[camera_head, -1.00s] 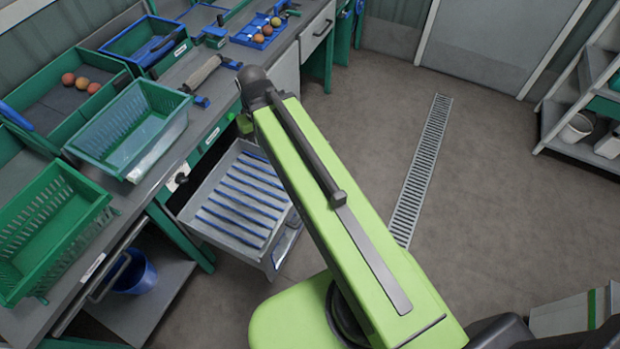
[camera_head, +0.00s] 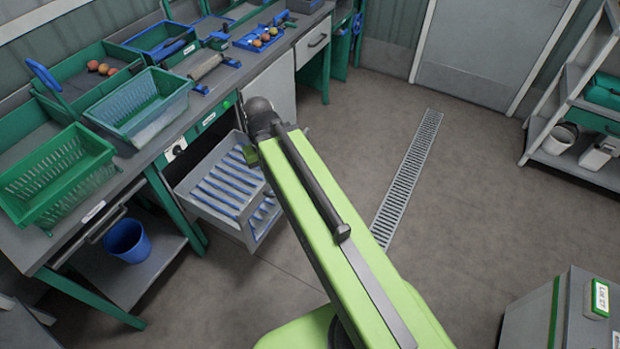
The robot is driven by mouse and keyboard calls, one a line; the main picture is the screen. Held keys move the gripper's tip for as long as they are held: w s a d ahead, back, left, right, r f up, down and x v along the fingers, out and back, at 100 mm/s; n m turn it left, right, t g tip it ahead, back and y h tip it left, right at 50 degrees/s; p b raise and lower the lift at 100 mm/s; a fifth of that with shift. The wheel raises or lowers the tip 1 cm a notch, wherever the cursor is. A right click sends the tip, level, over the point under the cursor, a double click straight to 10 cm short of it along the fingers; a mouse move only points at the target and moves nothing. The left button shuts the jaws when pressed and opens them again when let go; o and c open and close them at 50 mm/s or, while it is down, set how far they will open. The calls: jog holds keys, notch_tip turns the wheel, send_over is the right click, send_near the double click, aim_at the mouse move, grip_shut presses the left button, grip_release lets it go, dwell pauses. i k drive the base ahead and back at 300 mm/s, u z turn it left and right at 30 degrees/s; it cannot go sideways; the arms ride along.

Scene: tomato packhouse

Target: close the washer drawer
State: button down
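The washer drawer (camera_head: 199,204) is a grey tray with blue-striped slats inside. It stands pulled out below the left counter, beside my green arm. My arm reaches from the bottom of the picture up to the drawer's right side and hides part of it. The arm's dark end joint is near the upper right of the drawer. My gripper does not show; it is beyond or below that joint, so I cannot see whether it touches the drawer.
A green crate (camera_head: 100,172) and a teal basket (camera_head: 178,108) stand on the counter. A blue bucket (camera_head: 128,241) sits on the lower shelf. A floor drain (camera_head: 408,180) crosses open floor. A grey bin (camera_head: 560,318) is at bottom right and a shelf rack (camera_head: 578,160) at right.

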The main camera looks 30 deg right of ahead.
aim_at(221, 189)
jog(key=z, duration=0.2)
jog(key=k, duration=0.2)
jog(key=u, duration=0.85)
jog(key=i, duration=1)
